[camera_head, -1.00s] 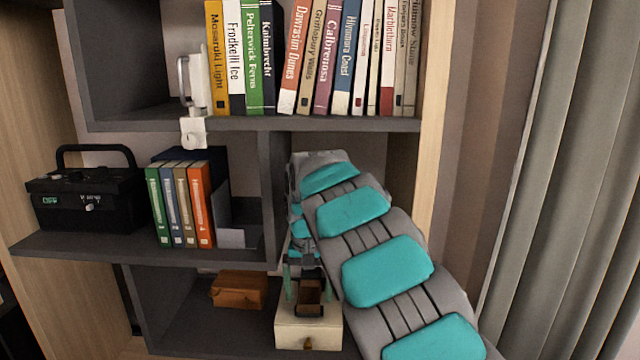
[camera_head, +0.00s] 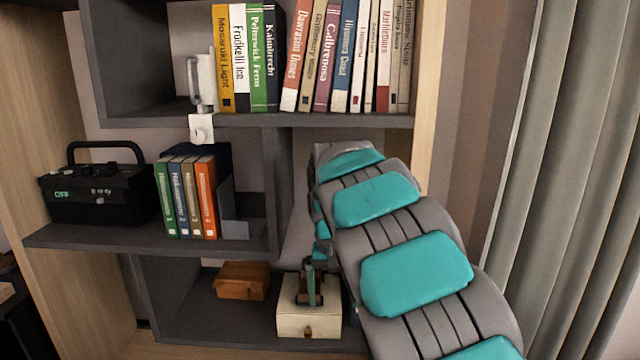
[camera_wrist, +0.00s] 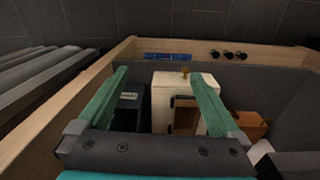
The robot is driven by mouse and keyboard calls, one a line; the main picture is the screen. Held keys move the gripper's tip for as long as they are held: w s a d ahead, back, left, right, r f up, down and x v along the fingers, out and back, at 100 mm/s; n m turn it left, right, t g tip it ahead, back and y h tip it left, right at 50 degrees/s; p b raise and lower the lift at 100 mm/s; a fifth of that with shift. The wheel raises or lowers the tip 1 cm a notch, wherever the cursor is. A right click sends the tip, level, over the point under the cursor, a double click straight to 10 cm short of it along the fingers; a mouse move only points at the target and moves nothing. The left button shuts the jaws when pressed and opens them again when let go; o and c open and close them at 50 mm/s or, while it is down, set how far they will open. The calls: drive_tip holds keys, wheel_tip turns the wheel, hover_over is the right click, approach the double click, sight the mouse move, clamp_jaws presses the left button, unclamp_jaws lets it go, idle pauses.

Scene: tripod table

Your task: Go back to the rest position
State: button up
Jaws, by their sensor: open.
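My gripper (camera_wrist: 160,95) shows in the wrist view with its two green fingers spread wide and nothing held between them. In the head view my gripper (camera_head: 311,283) is partly hidden by my arm and appears at the cream box (camera_head: 322,328) in the lower compartment. In the wrist view the cream box (camera_wrist: 187,82), with a small knob, lies ahead of the fingers. A brown framed object (camera_wrist: 186,117) shows in front of the box's face. I cannot tell whether the fingers touch anything.
A shelf unit (camera_head: 150,244) surrounds the gripper. A wooden box (camera_head: 243,281) stands left of the cream box. Above are a black radio (camera_head: 98,190), several books (camera_head: 205,198) and a row of taller books (camera_head: 340,60). A grey curtain (camera_head: 560,150) hangs at the right.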

drive_tip(key=s+d+r, duration=0.2)
drive_tip(key=s+d, duration=0.7)
drive_tip(key=s, duration=0.6)
drive_tip(key=s+d+f+g, duration=0.1)
drive_tip(key=s+f, duration=0.2)
drive_tip(key=s, duration=0.8)
drive_tip(key=s+d+f+n, duration=0.1)
drive_tip(key=s+d+f, duration=0.1)
drive_tip(key=s, duration=1)
drive_tip(key=shift+f+g, duration=0.4)
drive_tip(key=shift+f, duration=0.05)
